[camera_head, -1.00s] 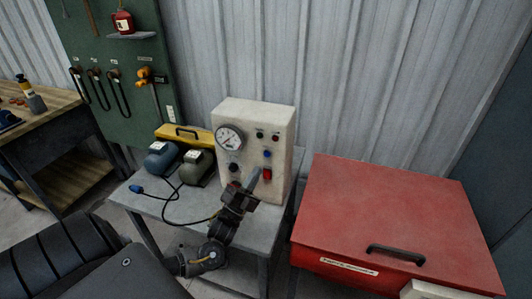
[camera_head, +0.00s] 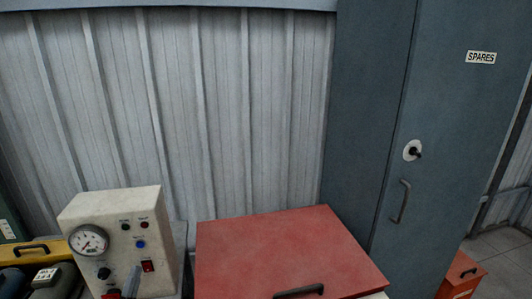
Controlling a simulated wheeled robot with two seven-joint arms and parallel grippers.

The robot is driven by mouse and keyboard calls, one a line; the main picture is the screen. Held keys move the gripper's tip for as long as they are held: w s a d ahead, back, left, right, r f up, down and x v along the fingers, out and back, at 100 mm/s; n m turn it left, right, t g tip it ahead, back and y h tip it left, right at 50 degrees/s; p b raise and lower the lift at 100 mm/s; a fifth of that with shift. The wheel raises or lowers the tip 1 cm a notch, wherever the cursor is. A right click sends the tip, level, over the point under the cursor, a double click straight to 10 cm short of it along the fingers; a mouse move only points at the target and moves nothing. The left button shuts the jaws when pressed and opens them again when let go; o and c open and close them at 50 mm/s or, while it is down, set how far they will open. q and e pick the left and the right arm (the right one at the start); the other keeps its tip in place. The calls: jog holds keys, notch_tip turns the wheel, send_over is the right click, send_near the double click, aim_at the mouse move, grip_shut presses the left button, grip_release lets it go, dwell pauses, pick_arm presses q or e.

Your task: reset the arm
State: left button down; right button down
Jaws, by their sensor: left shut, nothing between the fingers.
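The cream control box (camera_head: 120,240) carries a round dial gauge (camera_head: 88,240), several small buttons and a red switch (camera_head: 147,266). My right gripper is not in view.
A red chest (camera_head: 280,252) with a black handle stands right of the box. A tall grey cabinet (camera_head: 440,130) marked SPARES, its door closed, stands at the right. An orange case (camera_head: 461,276) is on the floor beyond it. A yellow case (camera_head: 28,250) is at the left.

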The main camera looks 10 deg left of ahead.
pick_arm(q)
jog(key=s+d+f+n+g, duration=0.2)
jog(key=d+f+n+g, duration=0.1)
jog(key=f+g, duration=0.1)
jog(key=s+d+f+n+g, duration=0.2)
jog(key=d+f+n+g, duration=0.1)
jog(key=f+g, duration=0.1)
jog(key=s+d+f+n+g+y, duration=0.1)
jog(key=s+d+f+n+g, duration=0.1)
jog(key=f, duration=0.4)
jog(key=shift+s+d+f+n+g, duration=0.15)
jog(key=shift+d+n+g, duration=0.1)
jog(key=shift+n+g, duration=0.2)
jog(key=shift+s+d+f+n+g, duration=0.1)
jog(key=shift+d+n+g, duration=0.1)
jog(key=shift+n+g, duration=0.2)
jog(key=s+d+f+n+g+h, duration=0.1)
jog(key=s+d+g, duration=0.3)
jog(key=s, duration=0.5)
jog(key=s+d+f+n+g, duration=0.1)
jog(key=s+f+g, duration=0.1)
jog(key=s+g, duration=0.6)
jog(key=s+f, duration=0.2)
jog(key=f, duration=1.2)
jog(key=s+f, duration=0.2)
jog(key=f, duration=1.1)
jog(key=s+a+f, duration=0.2)
jog(key=s+f, duration=1.3)
jog(key=shift+s+a, duration=0.3)
jog(key=shift+a, duration=0.05)
